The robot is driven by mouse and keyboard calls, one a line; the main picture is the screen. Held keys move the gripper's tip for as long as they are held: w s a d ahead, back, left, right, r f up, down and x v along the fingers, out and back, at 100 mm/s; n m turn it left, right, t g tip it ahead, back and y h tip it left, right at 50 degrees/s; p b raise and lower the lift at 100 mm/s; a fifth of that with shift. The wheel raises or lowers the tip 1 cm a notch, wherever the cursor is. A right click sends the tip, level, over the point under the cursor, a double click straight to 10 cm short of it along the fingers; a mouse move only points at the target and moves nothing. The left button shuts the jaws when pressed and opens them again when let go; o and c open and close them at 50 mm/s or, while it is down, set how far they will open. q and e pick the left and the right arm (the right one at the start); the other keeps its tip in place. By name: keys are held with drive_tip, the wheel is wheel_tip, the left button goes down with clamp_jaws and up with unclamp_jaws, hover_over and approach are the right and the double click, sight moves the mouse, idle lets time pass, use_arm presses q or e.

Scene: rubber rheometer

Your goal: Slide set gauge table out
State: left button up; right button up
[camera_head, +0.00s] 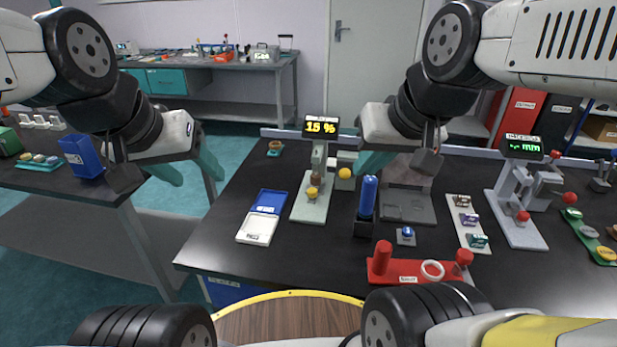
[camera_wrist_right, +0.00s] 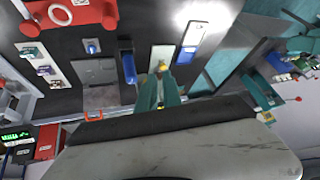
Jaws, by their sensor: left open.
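The gauge with a yellow "15 %" display (camera_head: 321,127) stands on the middle table. Its pale base plate (camera_head: 312,209) reaches forward, with a small yellow knob (camera_head: 312,192) on it. A larger yellow ball knob (camera_head: 345,173) is at its right side. My right gripper (camera_head: 372,163) has its teal fingertips close to this ball, on its right. In the right wrist view, the fingers (camera_wrist_right: 160,92) point at a yellow spot; whether they touch or enclose it is unclear. My left gripper (camera_head: 190,163) is open and empty over the gap between the tables.
A blue-and-white tray (camera_head: 268,201) lies left of the gauge. A blue cylinder (camera_head: 367,196) on a dark stand is right of it, near my right gripper. A red rack (camera_head: 415,271) is in front. A second gauge (camera_head: 520,210) with a green display stands further right.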

drive_tip(key=o, duration=0.3)
drive_tip(key=shift+w+r, duration=0.1)
drive_tip(key=shift+w, duration=0.2)
drive_tip(key=o, duration=0.4)
drive_tip(key=shift+m+g, duration=0.8)
drive_tip(key=w, duration=0.6)
drive_tip(key=shift+w+a, duration=0.3)
drive_tip(key=shift+o, duration=0.2)
drive_tip(key=m+g+h, duration=0.2)
drive_tip(key=m+g, duration=0.3)
hover_over(312, 190)
wheel_tip(312, 190, down, 17)
drive_tip(key=shift+d+r, duration=0.1)
drive_tip(key=shift+f, duration=3.95)
clamp_jaws()
